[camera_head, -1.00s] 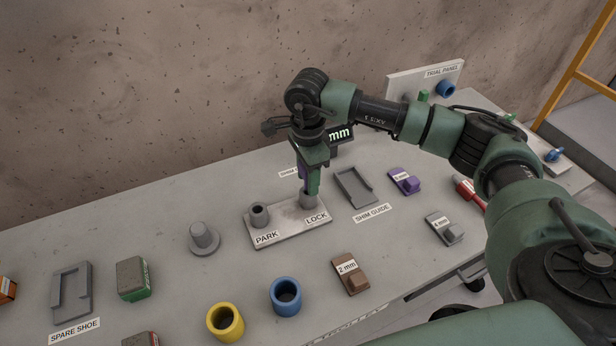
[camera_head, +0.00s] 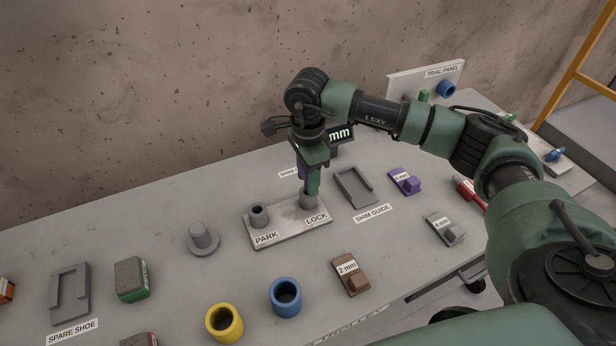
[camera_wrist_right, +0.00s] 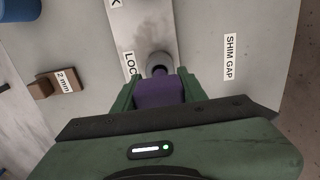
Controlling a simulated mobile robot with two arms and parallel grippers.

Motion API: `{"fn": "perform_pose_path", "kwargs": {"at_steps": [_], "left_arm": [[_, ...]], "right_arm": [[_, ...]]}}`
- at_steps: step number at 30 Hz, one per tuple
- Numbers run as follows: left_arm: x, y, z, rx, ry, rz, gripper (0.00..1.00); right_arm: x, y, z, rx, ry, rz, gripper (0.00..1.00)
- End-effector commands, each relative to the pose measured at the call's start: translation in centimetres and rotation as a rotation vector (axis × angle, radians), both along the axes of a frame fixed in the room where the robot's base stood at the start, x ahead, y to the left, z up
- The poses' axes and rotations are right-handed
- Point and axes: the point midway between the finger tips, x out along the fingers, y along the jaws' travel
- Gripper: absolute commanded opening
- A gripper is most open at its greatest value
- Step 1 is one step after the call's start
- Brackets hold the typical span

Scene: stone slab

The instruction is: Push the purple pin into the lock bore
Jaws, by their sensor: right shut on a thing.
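My right gripper (camera_head: 310,186) points straight down over the LOCK end of the grey plate (camera_head: 285,226). It is shut on the purple pin (camera_wrist_right: 160,92), which shows between the green fingers in the right wrist view; only a sliver shows in the head view. The grey lock bore (camera_head: 308,201) stands directly below the fingers, and its rim (camera_wrist_right: 158,62) shows just beyond the pin in the wrist view. The pin's lower end is hidden, so I cannot tell how deep it sits. The empty park bore (camera_head: 259,214) stands at the plate's left end. My left gripper is not in view.
The shim guide (camera_head: 356,187) and a purple block (camera_head: 404,181) lie right of the plate. A brown 2 mm block (camera_head: 350,276), a blue ring (camera_head: 286,297) and a yellow ring (camera_head: 225,322) are in front. A grey flanged post (camera_head: 203,238) stands to the left.

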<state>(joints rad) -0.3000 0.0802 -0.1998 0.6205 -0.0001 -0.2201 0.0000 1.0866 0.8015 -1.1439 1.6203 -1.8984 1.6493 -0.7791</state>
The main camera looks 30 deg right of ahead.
Motion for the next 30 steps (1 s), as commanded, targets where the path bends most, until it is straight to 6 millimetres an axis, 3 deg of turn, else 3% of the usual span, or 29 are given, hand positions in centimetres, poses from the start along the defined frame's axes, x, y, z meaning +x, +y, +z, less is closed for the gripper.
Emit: {"fn": "perform_pose_path", "kwargs": {"at_steps": [21,22,24,30], "left_arm": [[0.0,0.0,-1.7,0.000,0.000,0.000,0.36],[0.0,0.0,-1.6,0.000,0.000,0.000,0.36],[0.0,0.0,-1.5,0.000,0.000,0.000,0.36],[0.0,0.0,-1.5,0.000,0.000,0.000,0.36]], "right_arm": [[0.0,0.0,-1.9,0.000,0.000,0.000,0.00],[0.0,0.0,-1.9,0.000,-0.001,0.000,0.44],[0.0,0.0,-1.8,0.000,0.000,0.000,0.64],[0.0,0.0,-1.8,0.000,0.000,0.000,0.67]]}}
